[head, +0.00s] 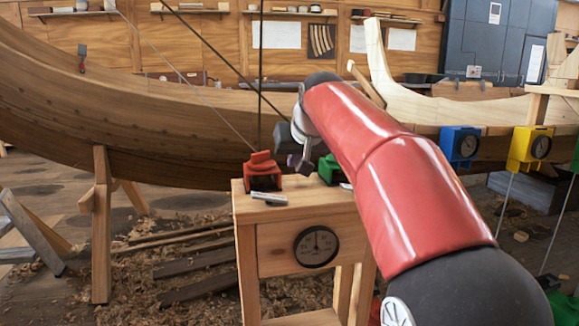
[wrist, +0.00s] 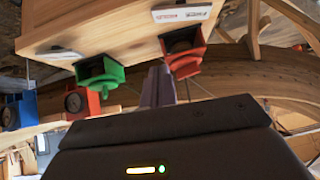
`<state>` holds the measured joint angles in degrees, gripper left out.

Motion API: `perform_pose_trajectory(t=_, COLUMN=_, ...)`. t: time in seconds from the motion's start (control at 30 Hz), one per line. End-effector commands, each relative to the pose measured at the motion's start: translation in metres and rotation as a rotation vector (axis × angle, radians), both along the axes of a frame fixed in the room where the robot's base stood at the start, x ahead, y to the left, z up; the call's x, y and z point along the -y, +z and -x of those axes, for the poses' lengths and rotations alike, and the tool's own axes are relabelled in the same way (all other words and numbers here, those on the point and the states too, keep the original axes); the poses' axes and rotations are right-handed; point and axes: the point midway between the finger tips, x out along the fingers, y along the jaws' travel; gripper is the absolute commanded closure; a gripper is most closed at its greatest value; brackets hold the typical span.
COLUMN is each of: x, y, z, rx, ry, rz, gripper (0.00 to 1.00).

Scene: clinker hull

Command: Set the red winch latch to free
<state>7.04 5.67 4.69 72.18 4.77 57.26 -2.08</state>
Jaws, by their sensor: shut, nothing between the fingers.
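The red winch (head: 262,174) sits on the left part of a wooden stand top, with a raised red piece on it that may be its latch. It also shows in the wrist view (wrist: 184,52), where the stand appears turned over. I cannot tell the latch's setting. My gripper (head: 300,160) is to the right of the red winch, above the stand, apart from it in the head view. Its narrow greyish-purple fingers (wrist: 157,86) are shut and empty, between the red and green winches in the wrist view. The green winch (wrist: 101,75) is partly hidden by my arm in the head view.
The wooden stand (head: 285,209) carries a round dial (head: 316,247) on its front. Dark lines rise near the red winch. A plank hull (head: 150,125) lies behind. Blue (head: 460,147) and yellow (head: 529,148) units stand at right. Planks and shavings litter the floor.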

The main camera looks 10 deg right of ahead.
Motion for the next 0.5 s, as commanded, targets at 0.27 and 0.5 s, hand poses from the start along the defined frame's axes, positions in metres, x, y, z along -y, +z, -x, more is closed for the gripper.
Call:
perform_pose_trajectory(t=0.27, x=0.009, y=0.032, z=0.034, rx=-0.001, ry=-0.001, rz=0.0, gripper=1.0)
perform_pose_trajectory(t=0.5, x=0.011, y=0.039, z=0.042, rx=-0.002, ry=0.0, rz=0.001, gripper=1.0)
